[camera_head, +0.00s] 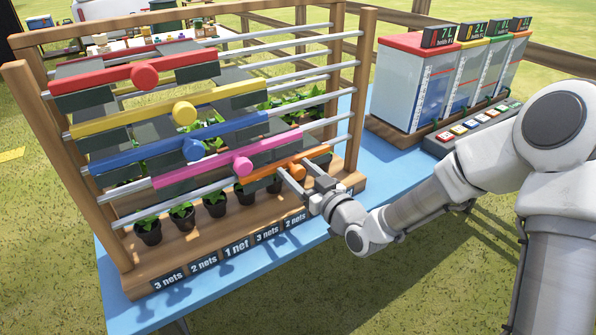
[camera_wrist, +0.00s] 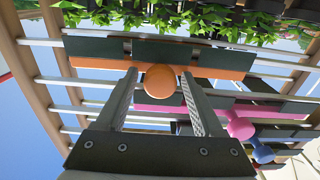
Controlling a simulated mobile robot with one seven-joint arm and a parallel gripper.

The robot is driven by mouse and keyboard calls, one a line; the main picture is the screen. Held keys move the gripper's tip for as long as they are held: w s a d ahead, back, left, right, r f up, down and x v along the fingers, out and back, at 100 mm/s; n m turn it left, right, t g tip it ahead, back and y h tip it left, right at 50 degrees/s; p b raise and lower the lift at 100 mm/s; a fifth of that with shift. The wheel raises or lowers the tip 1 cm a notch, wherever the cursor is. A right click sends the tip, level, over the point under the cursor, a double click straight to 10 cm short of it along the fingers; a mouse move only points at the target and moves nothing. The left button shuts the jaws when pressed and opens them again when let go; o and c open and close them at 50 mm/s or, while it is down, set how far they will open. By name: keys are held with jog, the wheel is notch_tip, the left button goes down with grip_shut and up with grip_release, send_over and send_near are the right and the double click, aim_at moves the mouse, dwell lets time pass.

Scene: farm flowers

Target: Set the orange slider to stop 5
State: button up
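The orange slider (camera_head: 318,152) is the lowest coloured bar on the wooden rack, toward its right end. Its round orange knob (camera_wrist: 160,82) faces me in the wrist view. My gripper (camera_head: 292,168) is at the front of the orange bar. In the wrist view my gripper (camera_wrist: 159,76) is open, with one finger on each side of the knob and small gaps showing. Signs along the rack's base read 3 nets, 2 nets, 1 net (camera_head: 236,247), 3 nets and 2 nets. No stop numbers are readable.
Red (camera_head: 110,76), yellow (camera_head: 150,109), blue (camera_head: 130,156) and pink (camera_head: 200,172) sliders with dark net panels ride rails above. Potted plants (camera_head: 182,216) stand below. Tanks (camera_head: 403,80) and a button panel (camera_head: 470,128) stand right on the blue table (camera_head: 373,160).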

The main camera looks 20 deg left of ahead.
grip_shut()
dwell(1.2)
